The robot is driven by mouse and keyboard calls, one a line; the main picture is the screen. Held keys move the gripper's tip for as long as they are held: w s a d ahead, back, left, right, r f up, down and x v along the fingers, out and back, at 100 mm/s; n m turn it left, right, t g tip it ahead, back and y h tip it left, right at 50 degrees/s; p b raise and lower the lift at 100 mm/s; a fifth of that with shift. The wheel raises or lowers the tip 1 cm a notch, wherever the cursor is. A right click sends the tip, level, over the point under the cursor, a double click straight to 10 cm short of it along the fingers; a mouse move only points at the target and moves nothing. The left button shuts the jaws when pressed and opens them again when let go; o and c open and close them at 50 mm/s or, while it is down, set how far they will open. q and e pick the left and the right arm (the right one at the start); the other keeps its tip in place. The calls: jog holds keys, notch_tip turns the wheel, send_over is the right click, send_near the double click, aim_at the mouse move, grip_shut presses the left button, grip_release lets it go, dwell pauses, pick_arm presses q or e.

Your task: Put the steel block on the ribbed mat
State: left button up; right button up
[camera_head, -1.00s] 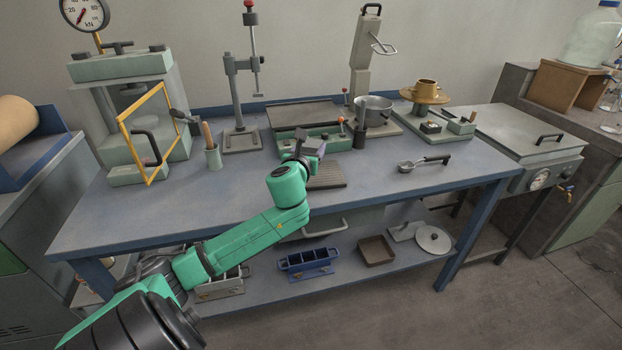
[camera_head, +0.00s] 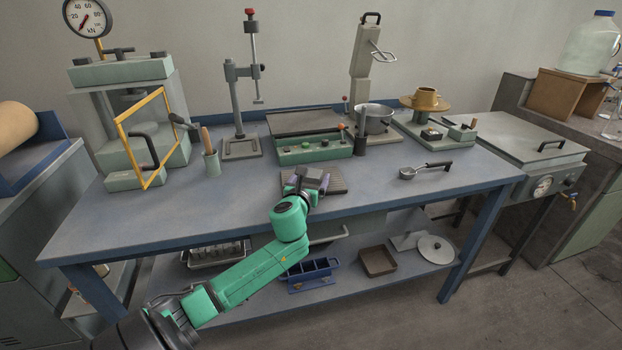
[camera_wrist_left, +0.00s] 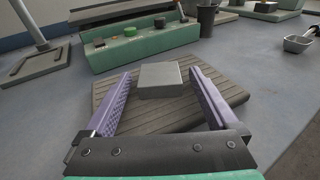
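The steel block (camera_wrist_left: 160,80) is a plain grey block resting on the ribbed mat, near its far side. The ribbed mat (camera_wrist_left: 150,118) is a dark brown-grey slab lying flat on the bench; it also shows in the head view (camera_head: 338,184), partly hidden by my gripper. My left gripper (camera_wrist_left: 160,72) is open, with its purple-lined fingers on either side of the block and a visible gap on each side. In the head view this gripper (camera_head: 313,177) is low over the mat. My right gripper is not in view.
Behind the mat stands a green box (camera_head: 313,150) with buttons. A dark cup (camera_wrist_left: 206,18) stands behind it to the right. A small pan (camera_head: 408,173) lies to the right, and a stand (camera_head: 240,146) to the left. The bench (camera_head: 180,211) is clear at the front left.

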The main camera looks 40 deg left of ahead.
pick_arm(q)
jog(key=shift+r, duration=0.15)
jog(key=shift+s+d, duration=0.2)
jog(key=shift+s, duration=0.1)
jog(key=p+v, duration=0.1)
jog(key=v, duration=1)
jog(key=shift+s, duration=0.2)
